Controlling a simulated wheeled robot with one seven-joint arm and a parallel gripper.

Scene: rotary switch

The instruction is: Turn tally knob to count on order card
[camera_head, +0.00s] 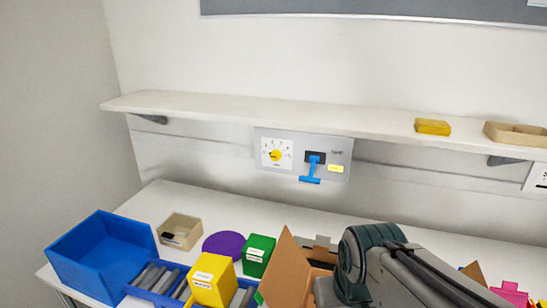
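A grey panel (303,148) is mounted on the wall below the shelf. On its left is a white dial face with small marks and a yellow knob (276,155) at its centre. The marks and the exact pointing of the knob are too small to read surely. A white card (538,177) with black marks is cut off by the right picture edge; I cannot tell if it is the order card. My arm shows at the lower right, well below and right of the panel, apart from the knob. My gripper cannot be made out in this view.
A blue T-shaped handle (311,168) sticks out of the panel beside the dial. A shelf (270,110) runs above. The table below holds a blue bin (105,250), a yellow box (213,280), a green box (258,255) and an open cardboard box (287,275).

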